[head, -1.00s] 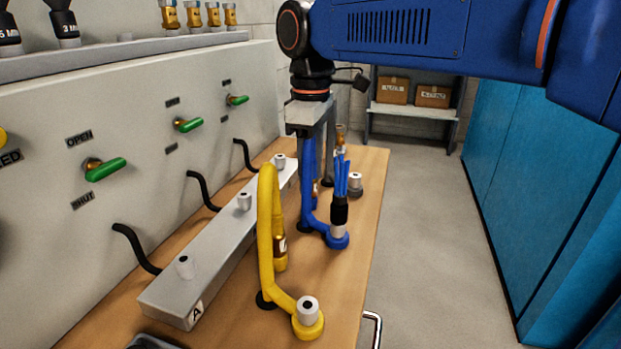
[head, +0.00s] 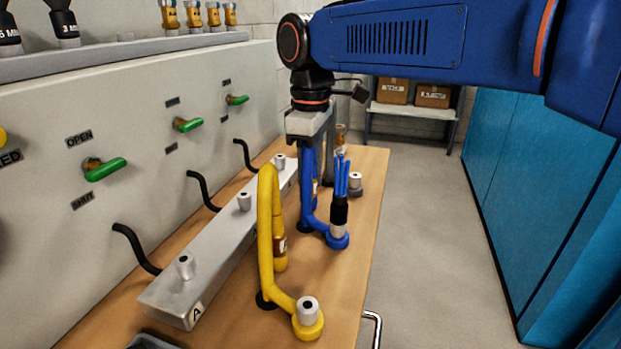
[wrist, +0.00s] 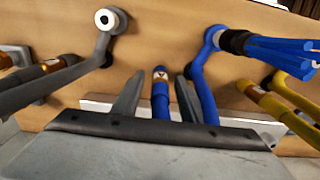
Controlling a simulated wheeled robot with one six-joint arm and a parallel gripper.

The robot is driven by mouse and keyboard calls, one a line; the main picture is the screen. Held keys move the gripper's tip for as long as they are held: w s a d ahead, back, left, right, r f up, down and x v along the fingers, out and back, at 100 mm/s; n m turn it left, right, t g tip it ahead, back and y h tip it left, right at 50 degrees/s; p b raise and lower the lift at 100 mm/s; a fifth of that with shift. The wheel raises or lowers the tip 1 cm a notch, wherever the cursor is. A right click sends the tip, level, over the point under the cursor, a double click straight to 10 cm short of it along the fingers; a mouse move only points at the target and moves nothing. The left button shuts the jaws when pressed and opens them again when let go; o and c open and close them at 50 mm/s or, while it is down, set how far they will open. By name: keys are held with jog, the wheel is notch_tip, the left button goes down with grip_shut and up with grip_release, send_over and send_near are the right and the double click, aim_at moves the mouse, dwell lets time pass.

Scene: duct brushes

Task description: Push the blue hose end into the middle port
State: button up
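The blue hose (head: 308,185) rises from the bench and loops under my gripper (head: 318,158). Its blue end, with a brass collar (wrist: 160,75), points down and shows between my fingers in the wrist view. My gripper (wrist: 158,82) is open around the hose end, with a gap visible on both sides of it. The middle port (head: 244,202) is a short pale stub on the grey manifold (head: 215,245) marked A, left of my gripper. Nothing is seated on it.
A yellow hose (head: 266,225) stands in front, with its end hanging beside it. A blue brush (head: 341,185) stands in the blue ring holder, right of the blue hose. A grey hose (wrist: 98,55) lies beyond. Green valve handles (head: 105,168) stick out of the panel.

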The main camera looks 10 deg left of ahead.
dwell(0.3)
grip_shut()
jog(key=shift+r, duration=0.1)
jog(key=shift+r, duration=2.9)
jog(key=shift+a, duration=0.1)
